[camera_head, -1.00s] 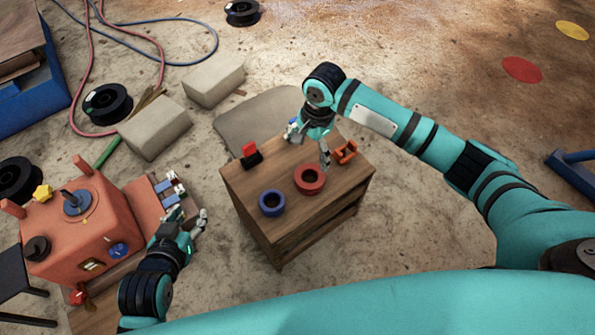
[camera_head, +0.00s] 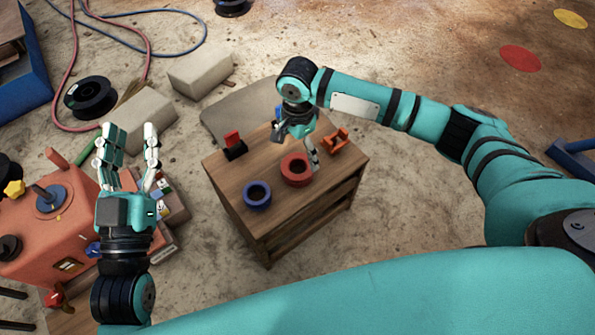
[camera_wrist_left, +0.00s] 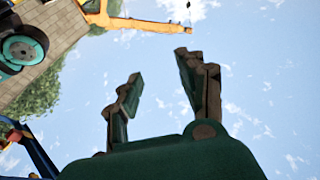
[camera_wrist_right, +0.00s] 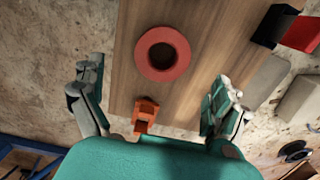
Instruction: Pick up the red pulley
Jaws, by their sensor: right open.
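The red pulley (camera_head: 296,170), a thick ring with a central hole, lies flat on the wooden cabinet top (camera_head: 225,180). In the right wrist view the red pulley (camera_wrist_right: 162,54) lies ahead of and between the open fingers, apart from them. My right gripper (camera_head: 296,150) is open above the cabinet, close over the pulley; one finger overlaps the pulley's right edge in the head view. My left gripper (camera_head: 130,140) is open and empty, raised in front of the orange machine. The left wrist view shows its spread fingers (camera_wrist_left: 160,90) against sky.
On the cabinet are a blue pulley (camera_head: 257,196) at the front left, an orange bracket (camera_head: 335,140) at the right and a red-and-black part (camera_head: 234,145) at the back left. The orange machine (camera_head: 45,235) stands left. Concrete blocks (camera_head: 200,75) lie behind.

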